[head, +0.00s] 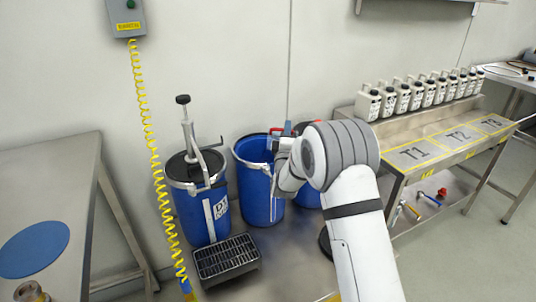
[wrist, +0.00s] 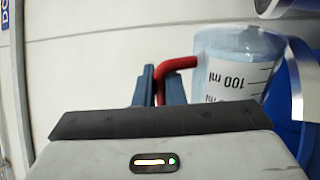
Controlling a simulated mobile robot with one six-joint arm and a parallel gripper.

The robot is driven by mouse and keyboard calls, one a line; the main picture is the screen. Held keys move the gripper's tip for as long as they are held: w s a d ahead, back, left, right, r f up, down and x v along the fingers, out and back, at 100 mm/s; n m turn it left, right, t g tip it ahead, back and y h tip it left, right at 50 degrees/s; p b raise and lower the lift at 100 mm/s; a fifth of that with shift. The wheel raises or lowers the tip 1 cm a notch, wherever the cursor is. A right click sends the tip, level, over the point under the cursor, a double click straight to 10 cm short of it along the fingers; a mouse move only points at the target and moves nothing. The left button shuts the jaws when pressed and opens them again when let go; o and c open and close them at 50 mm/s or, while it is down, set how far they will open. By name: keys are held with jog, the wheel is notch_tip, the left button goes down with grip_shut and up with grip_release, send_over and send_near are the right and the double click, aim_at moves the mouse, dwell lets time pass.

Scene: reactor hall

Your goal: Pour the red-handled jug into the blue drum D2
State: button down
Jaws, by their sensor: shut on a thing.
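My gripper (wrist: 157,86) is shut on the red handle (wrist: 178,64) of a clear jug (wrist: 236,72) in the wrist view. The jug has black ml marks, which appear upside down there; its contents and exact tilt are unclear. In the head view my gripper (head: 281,144) is at the open top of the middle blue drum (head: 259,195), and a bit of red shows beside it. My arm hides most of the jug there. A blue drum edge (wrist: 291,88) with a pale band shows right of the jug. I cannot read a D2 label.
A blue drum with a hand pump (head: 203,208) stands left. Another drum (head: 306,195) is partly behind my arm. A black grate tray (head: 226,257) lies in front. White bottles (head: 403,98) line the right bench (head: 412,158). A yellow coiled hose (head: 151,145) hangs left.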

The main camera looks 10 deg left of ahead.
jog(key=shift+a+r+n+y+b, duration=0.15)
jog(key=shift+a+r+n+y, duration=0.2)
jog(key=shift+n, duration=0.35)
jog(key=shift+a+r+n+y+b, duration=0.2)
jog(key=shift+a+n+y, duration=0.25)
jog(key=shift+n, duration=0.25)
jog(key=shift+a+n, duration=0.1)
jog(key=shift+n, duration=0.2)
